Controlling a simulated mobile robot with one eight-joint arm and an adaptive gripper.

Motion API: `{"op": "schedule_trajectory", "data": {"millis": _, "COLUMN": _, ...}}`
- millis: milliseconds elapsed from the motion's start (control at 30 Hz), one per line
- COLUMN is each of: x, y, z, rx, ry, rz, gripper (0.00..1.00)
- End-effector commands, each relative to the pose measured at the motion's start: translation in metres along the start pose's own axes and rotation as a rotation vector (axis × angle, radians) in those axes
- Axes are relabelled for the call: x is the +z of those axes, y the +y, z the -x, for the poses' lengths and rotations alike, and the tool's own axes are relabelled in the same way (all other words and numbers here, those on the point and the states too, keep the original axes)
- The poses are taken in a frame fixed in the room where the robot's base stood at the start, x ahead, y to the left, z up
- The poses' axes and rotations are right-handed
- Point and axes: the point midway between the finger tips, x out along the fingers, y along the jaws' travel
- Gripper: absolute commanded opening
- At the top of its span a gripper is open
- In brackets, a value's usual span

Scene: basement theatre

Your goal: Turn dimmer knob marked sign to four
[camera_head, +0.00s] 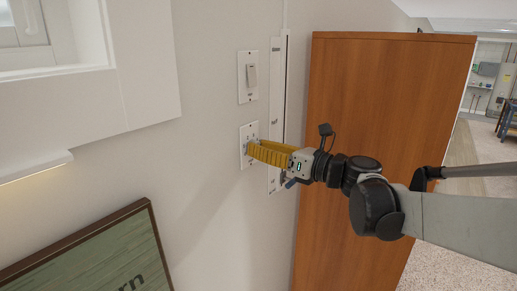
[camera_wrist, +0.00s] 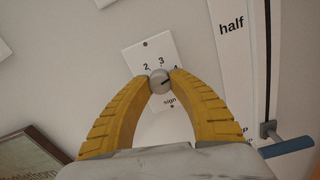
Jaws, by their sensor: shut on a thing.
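The white dimmer plate marked "sign" (camera_wrist: 143,55) is on the wall, with the numbers 2, 3 and part of a 4 showing around its knob. The round grey knob (camera_wrist: 159,81) has a dark line that points to the right and slightly up, close to the 4. My gripper (camera_wrist: 160,79) is shut on the knob, with one yellow fingertip on each side. In the head view my gripper (camera_head: 251,148) reaches the dimmer plate (camera_head: 244,130) from the right, and its fingers hide the knob.
A switch plate (camera_head: 248,77) is above the dimmer. A tall narrow wall panel (camera_head: 275,110) stands just right of it, with a blue handle (camera_wrist: 288,147) low down. A wooden cabinet (camera_head: 385,110) is behind my arm. A framed picture (camera_head: 100,255) is at lower left.

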Motion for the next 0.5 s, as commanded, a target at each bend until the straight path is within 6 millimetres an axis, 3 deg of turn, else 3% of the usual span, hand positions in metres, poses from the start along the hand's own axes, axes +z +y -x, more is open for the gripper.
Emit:
{"op": "schedule_trajectory", "data": {"millis": 367, "x": 0.0012, "y": -0.0003, "z": -0.0002, "rx": -0.001, "ry": -0.002, "rz": -0.004, "gripper": 0.0}}
{"op": "schedule_trajectory", "data": {"millis": 400, "x": 0.0012, "y": -0.0003, "z": -0.0002, "rx": -0.001, "ry": -0.002, "rz": -0.004, "gripper": 0.36}}
{"op": "schedule_trajectory", "data": {"millis": 433, "x": 0.0012, "y": -0.0003, "z": -0.0002, "rx": -0.001, "ry": -0.002, "rz": -0.004, "gripper": 0.45}}
{"op": "schedule_trajectory", "data": {"millis": 500, "x": 0.0009, "y": -0.0002, "z": -0.0002, "rx": 0.0, "ry": -0.002, "rz": -0.003, "gripper": 0.5}}
